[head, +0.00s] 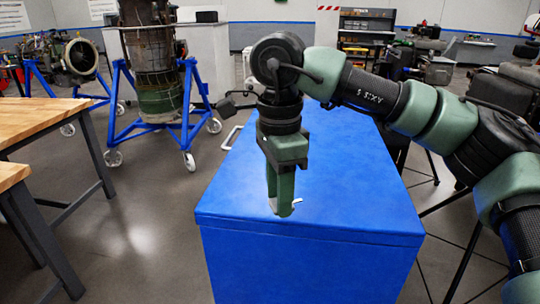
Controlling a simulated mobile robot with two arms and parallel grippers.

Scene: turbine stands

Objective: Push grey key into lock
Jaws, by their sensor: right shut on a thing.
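My right gripper (282,206) points straight down at the front part of the top of a blue box (345,205). Its green fingers are close together and shut on a small light-grey piece, apparently the grey key (297,201), which shows just beside the fingertips. The fingers hide most of the key. The fingertips are at or very near the blue top. I cannot make out the lock; it may be hidden under the fingers. My left gripper is not in view.
A wooden-topped table (50,118) stands at the left. Behind it are blue wheeled stands (187,130) carrying turbine parts. The rest of the box top is clear.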

